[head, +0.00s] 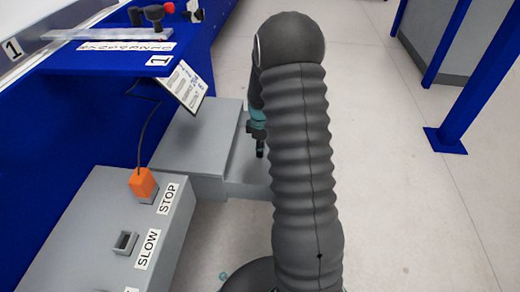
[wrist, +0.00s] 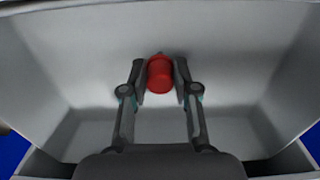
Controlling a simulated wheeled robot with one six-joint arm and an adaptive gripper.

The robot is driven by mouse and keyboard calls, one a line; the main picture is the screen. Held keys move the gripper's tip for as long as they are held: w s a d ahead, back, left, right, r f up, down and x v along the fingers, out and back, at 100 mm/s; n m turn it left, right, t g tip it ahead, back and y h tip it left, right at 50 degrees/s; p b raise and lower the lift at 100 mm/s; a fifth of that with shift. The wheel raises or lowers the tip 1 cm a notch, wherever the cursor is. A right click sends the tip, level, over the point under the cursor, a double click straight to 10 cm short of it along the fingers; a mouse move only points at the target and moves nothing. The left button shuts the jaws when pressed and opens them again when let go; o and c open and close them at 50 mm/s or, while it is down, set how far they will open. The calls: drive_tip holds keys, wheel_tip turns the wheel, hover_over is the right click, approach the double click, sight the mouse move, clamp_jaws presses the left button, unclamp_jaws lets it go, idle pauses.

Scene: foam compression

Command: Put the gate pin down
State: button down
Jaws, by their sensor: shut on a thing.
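The gate pin, seen as a red cylindrical piece (wrist: 160,75), is between my two fingertips in the wrist view. My gripper (wrist: 160,82) is shut on it, one finger on each side. The pin is over a grey, walled tray (wrist: 80,50). I cannot tell whether its hidden lower end touches the tray. In the head view my gripper (head: 260,148) points down beside a grey block (head: 200,145), partly behind my arm. The pin cannot be made out there.
A grey panel (head: 100,245) at the lower left has STOP and SLOW labels and an orange plug (head: 143,184) on a black cable. A blue machine (head: 60,125) stands at the left. A blue post (head: 470,85) stands at the right. The floor between is clear.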

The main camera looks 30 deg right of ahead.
drive_tip(key=shift+f, duration=0.2)
drive_tip(key=c, duration=0.9)
unclamp_jaws()
drive_tip(key=s+a+r+m+t+p, duration=0.1)
drive_tip(key=s+a+r, duration=0.1)
drive_tip(key=r, duration=0.8)
drive_tip(key=s+a+r+m+p, duration=0.1)
drive_tip(key=s+a+r, duration=0.15)
drive_tip(key=r, duration=0.75)
drive_tip(key=s+a+r+m+t, duration=0.1)
drive_tip(key=s+a+r+m, duration=0.2)
drive_tip(key=s, duration=0.4)
drive_tip(key=s+a+r+m+t, duration=0.2)
drive_tip(key=s+a+r+m, duration=0.1)
drive_tip(key=s, duration=0.5)
drive_tip(key=s+a+r+m+t, duration=0.1)
drive_tip(key=s+a+r+m, duration=0.2)
drive_tip(key=s+a, duration=0.3)
drive_tip(key=shift+s+a+r+t, duration=0.15)
drive_tip(key=shift+s+r, duration=0.3)
drive_tip(key=shift+s, duration=0.15)
drive_tip(key=shift+s+a+r+t, duration=0.15)
drive_tip(key=shift+s+r, duration=0.3)
drive_tip(key=shift+s, duration=0.15)
